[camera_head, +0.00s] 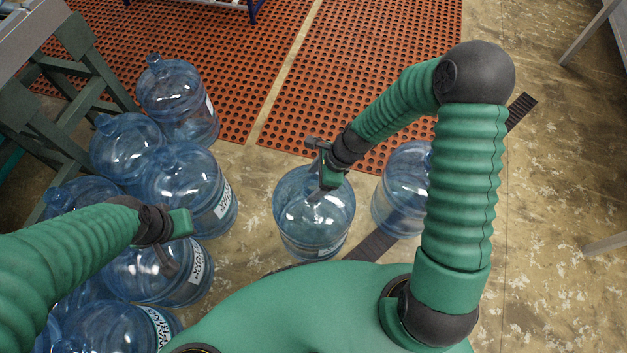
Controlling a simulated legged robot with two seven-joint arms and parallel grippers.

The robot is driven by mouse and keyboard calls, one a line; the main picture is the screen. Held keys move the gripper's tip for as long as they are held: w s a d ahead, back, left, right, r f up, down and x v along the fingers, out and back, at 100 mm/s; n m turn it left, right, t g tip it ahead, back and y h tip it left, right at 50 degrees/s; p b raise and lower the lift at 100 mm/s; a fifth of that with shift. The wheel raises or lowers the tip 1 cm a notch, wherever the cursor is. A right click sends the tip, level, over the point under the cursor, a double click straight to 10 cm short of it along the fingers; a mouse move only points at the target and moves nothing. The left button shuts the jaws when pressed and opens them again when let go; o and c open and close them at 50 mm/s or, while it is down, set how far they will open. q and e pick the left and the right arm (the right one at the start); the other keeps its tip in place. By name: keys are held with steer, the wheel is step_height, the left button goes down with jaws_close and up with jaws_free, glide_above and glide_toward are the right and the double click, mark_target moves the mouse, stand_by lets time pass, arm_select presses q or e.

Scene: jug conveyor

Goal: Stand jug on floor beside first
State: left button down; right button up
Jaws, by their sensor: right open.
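A clear blue water jug (313,225) stands upright on the floor in the middle. A second blue jug (400,195) stands close to its right, partly hidden by my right arm. My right gripper (322,172) is open over the top of the middle jug and covers its neck. I cannot tell whether it touches the jug. My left gripper (176,242) is over a jug (150,275) in the group at the left. Its fingers are too unclear to tell open from shut.
Several more blue jugs (190,190) stand crowded at the left. A green metal stand (75,75) is at the upper left. Orange perforated mats (385,50) lie at the back. A dark strip (372,245) lies on the floor beside the two middle jugs.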

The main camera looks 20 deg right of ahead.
steer(key=s+d+r+n+h+p, duration=0.2)
steer(key=s+d+r+n, duration=0.1)
steer(key=r+n, duration=0.6)
steer(key=s+d+r+n+t+h+p, duration=0.1)
steer(key=s+d+r+n+h+p, duration=0.1)
steer(key=s+r+n, duration=0.4)
step_height(320, 180, up, 4)
steer(key=d+n, duration=0.1)
steer(key=n, duration=0.5)
steer(key=shift+s+d+f+n+p, duration=0.15)
steer(key=shift+d+f+n+p, duration=0.05)
steer(key=shift+d+n+p, duration=0.1)
